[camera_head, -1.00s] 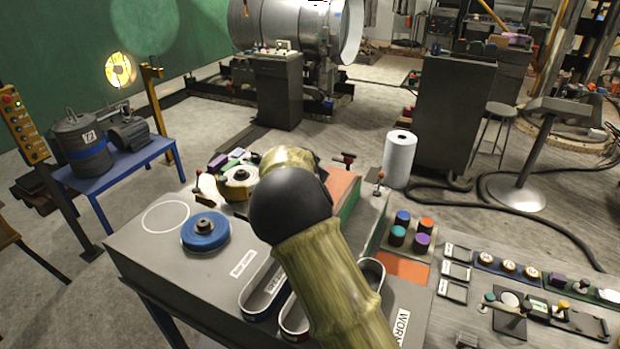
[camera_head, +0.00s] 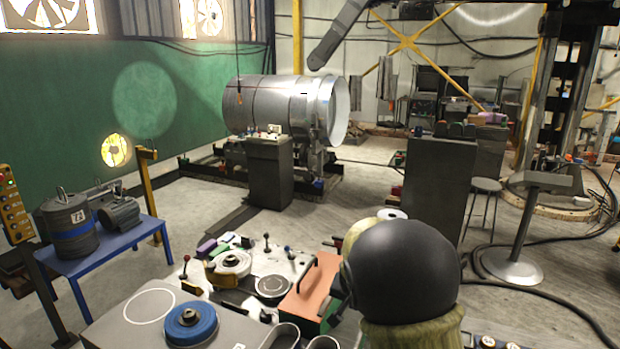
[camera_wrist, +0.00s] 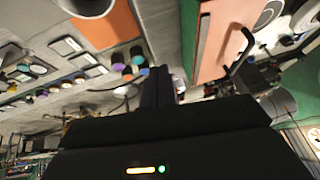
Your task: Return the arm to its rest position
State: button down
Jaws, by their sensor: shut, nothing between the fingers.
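My arm shows in the head view as a large black round joint with olive-green links, at the lower right over the workbench. My gripper is hidden behind that joint in the head view. In the wrist view my gripper (camera_wrist: 160,78) points away from the camera, with its dark fingers together and nothing between them. The wrist view is tilted, with the bench's panels and the floor across it. I cannot tell how far the fingers are from the bench.
The workbench carries a blue disc (camera_head: 191,323) and an orange panel with a handle (camera_head: 307,291). A blue table (camera_head: 104,252) with a drum (camera_head: 69,224) stands at the left. A dark cabinet (camera_head: 437,190) and a stool (camera_head: 485,191) stand behind my arm. Open floor lies beyond the bench.

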jog(key=s+d+n+g, duration=0.1)
jog(key=s+d+n, duration=0.1)
jog(key=s, duration=1)
jog(key=s+d+f+n+g, duration=0.1)
jog(key=s+d+n+g, duration=0.1)
jog(key=s, duration=1.1)
jog(key=shift+d+f+n+y, duration=0.15)
jog(key=shift+n+y, duration=0.25)
jog(key=shift+n, duration=0.1)
